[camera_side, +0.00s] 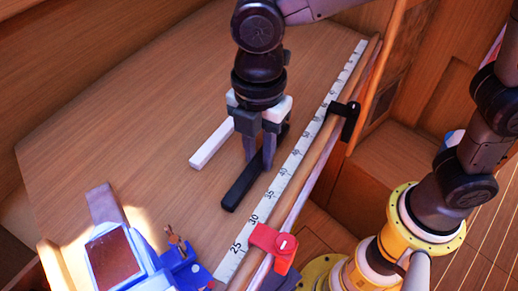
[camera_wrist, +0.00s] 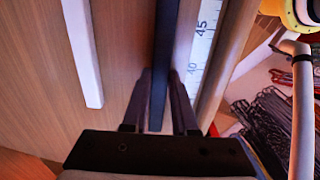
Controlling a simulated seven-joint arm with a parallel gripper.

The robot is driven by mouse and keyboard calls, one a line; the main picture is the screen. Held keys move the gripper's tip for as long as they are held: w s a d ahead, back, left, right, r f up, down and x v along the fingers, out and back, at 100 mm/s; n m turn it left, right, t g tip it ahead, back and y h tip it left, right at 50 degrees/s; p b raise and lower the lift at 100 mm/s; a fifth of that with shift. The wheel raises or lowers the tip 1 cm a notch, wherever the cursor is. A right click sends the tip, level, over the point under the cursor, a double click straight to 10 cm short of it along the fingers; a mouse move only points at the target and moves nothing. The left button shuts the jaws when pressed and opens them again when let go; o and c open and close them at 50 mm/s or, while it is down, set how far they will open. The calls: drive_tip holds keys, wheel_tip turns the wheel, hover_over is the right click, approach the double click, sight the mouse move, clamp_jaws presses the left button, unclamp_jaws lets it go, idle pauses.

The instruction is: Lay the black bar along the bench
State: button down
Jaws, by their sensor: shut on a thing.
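The black bar (camera_side: 242,187) lies low at the bench top, roughly parallel to the ruler strip (camera_side: 289,169) and a little to its left. My gripper (camera_side: 258,160) points down and is shut on the bar, one finger on each side. In the wrist view the bar (camera_wrist: 164,62) runs up the picture between the fingertips (camera_wrist: 160,80). Whether the bar touches the wood cannot be told. The bench (camera_side: 130,120) is a wooden top with the ruler along its right edge.
A white bar (camera_side: 212,143) lies left of the black one, also in the wrist view (camera_wrist: 85,50). A red clamp (camera_side: 272,243) and a black clamp (camera_side: 343,118) sit on the edge rail. A blue vise (camera_side: 130,250) stands at the near end. The bench's left is clear.

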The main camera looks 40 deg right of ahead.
sight(259, 159)
drive_tip(key=shift+f, duration=0.1)
drive_tip(key=c, duration=0.7)
unclamp_jaws()
wheel_tip(259, 159, up, 12)
drive_tip(key=shift+r, duration=0.2)
drive_tip(key=s+d+f+m+t+y, duration=0.1)
drive_tip(key=s+d+m, duration=0.1)
drive_tip(key=d+m, duration=0.5)
drive_tip(key=s+d+f+m+t, duration=0.15)
drive_tip(key=d+m, duration=0.25)
drive_tip(key=d, duration=0.6)
drive_tip(key=s+d+f+m+t+h, duration=0.1)
drive_tip(key=s+d+f+m+t, duration=0.2)
drive_tip(key=s+d+f+m, duration=0.3)
drive_tip(key=shift+s+d+f+m, duration=0.15)
drive_tip(key=shift+s+d+m, duration=0.35)
drive_tip(key=shift+d+m, duration=1.3)
